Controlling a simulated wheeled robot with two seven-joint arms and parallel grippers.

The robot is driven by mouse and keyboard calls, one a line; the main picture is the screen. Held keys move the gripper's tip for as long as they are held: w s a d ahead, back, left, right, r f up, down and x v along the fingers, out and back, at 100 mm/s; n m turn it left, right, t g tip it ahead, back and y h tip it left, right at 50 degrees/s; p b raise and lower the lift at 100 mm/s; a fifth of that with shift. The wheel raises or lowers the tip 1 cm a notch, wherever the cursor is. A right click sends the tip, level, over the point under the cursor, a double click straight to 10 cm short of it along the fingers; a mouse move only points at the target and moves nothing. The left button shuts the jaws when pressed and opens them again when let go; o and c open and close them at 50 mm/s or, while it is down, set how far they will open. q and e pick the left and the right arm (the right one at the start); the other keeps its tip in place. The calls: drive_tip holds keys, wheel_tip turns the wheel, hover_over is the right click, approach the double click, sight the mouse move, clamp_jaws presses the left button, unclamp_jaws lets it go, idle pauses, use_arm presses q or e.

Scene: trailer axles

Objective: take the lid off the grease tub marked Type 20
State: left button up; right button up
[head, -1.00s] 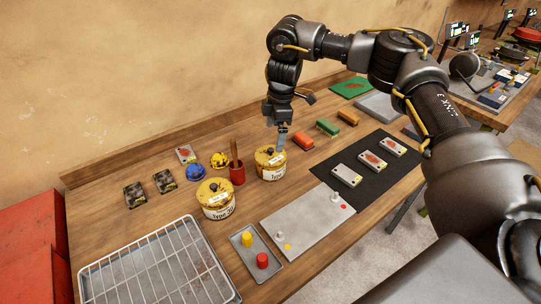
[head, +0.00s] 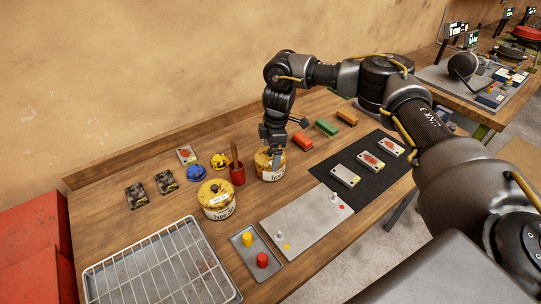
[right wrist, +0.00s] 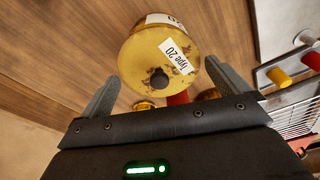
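The tub marked Type 20 (right wrist: 160,55) is yellow and stained, with a dark round knob (right wrist: 158,79) on its lid; the lid is on. In the head view this tub (head: 269,168) stands mid-table, with its top partly hidden by my right gripper (head: 274,158). My right gripper (right wrist: 168,88) is open, with one finger on each side of the knob in the right wrist view, and nothing is held. A second yellow tub (head: 216,199) with its lid on stands nearer; its label is too small to read surely. My left gripper is not in view.
A red cup (head: 237,174) with a brown handle stands between and behind the tubs. A grey plate (head: 306,222), a small tray (head: 246,262) with yellow and red pegs, and a wire rack (head: 158,268) lie in front. Red, green and orange blocks lie to the right.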

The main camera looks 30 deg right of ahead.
drive_tip(key=c, duration=0.6)
drive_tip(key=shift+c, duration=0.3)
